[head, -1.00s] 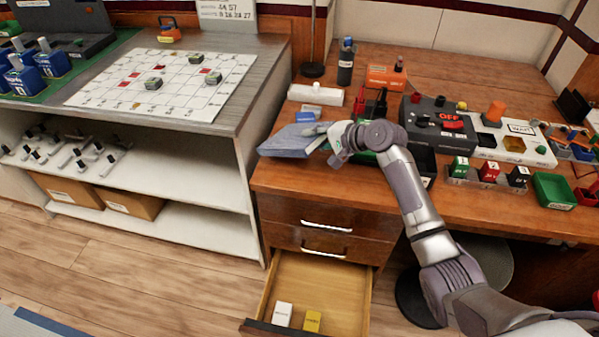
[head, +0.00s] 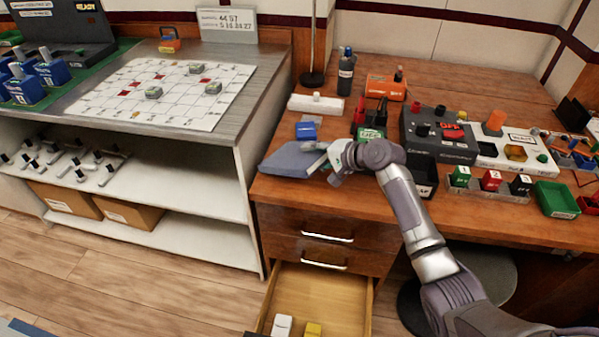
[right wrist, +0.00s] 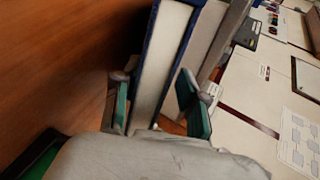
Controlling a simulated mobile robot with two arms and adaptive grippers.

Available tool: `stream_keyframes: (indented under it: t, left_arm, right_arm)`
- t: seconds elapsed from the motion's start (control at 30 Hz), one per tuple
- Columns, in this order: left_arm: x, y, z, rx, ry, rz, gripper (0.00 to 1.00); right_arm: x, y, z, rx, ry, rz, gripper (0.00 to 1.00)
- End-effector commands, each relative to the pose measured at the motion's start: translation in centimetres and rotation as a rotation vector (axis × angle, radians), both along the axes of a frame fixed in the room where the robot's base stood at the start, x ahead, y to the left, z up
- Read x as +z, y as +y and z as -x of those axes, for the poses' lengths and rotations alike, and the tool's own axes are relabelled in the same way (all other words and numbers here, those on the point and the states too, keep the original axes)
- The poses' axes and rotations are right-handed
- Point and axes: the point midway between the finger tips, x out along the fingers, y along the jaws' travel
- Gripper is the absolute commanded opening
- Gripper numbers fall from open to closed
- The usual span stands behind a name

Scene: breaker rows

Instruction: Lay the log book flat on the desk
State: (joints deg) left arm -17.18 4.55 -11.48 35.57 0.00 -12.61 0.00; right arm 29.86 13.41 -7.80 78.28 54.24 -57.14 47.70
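The log book (head: 293,160), with a blue-grey cover, lies on the left front part of the desk (head: 345,195) and looks flat or nearly flat. My right gripper (head: 328,160) is at its right edge. In the right wrist view the book (right wrist: 167,55) shows its pale page edges and dark blue cover between the two fingers of my right gripper (right wrist: 158,103). The left finger is close to the cover; a gap shows beside the right finger. The fingers look open around the book. My left gripper is out of view.
Behind the book are a blue box (head: 305,131) and a white bar (head: 316,104). A green-labelled holder (head: 370,135) and dark control panel (head: 437,135) stand to the right. Below, a drawer (head: 320,300) is open. A grey bench (head: 222,118) stands left.

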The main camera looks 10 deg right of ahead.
Motion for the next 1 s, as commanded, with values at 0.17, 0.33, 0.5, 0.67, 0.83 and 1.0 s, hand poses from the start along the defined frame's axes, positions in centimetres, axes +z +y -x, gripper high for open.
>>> stream_keyframes:
  t: [0.17, 0.33, 0.5, 0.67, 0.83, 1.0]
  left_arm:
    - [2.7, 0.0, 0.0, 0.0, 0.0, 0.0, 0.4]
    - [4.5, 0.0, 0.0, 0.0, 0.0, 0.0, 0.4]
    - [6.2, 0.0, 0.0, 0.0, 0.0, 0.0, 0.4]
    - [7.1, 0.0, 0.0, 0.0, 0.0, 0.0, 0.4]
    - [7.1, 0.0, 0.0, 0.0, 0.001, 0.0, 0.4]
    - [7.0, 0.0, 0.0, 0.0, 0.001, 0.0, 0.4]
  right_arm:
    - [1.7, -1.3, 1.3, -0.002, 0.0, 0.001, 0.41]
    - [2.6, -2.5, 2.7, -0.002, 0.0, 0.0, 0.41]
    - [3.6, -3.6, 4.0, -0.001, -0.001, 0.001, 0.41]
    - [4.0, -4.4, 4.9, -0.002, -0.001, 0.0, 0.41]
    - [3.8, -4.5, 5.1, -0.001, -0.001, 0.0, 0.41]
    - [3.8, -4.5, 5.1, -0.001, 0.0, 0.0, 0.41]
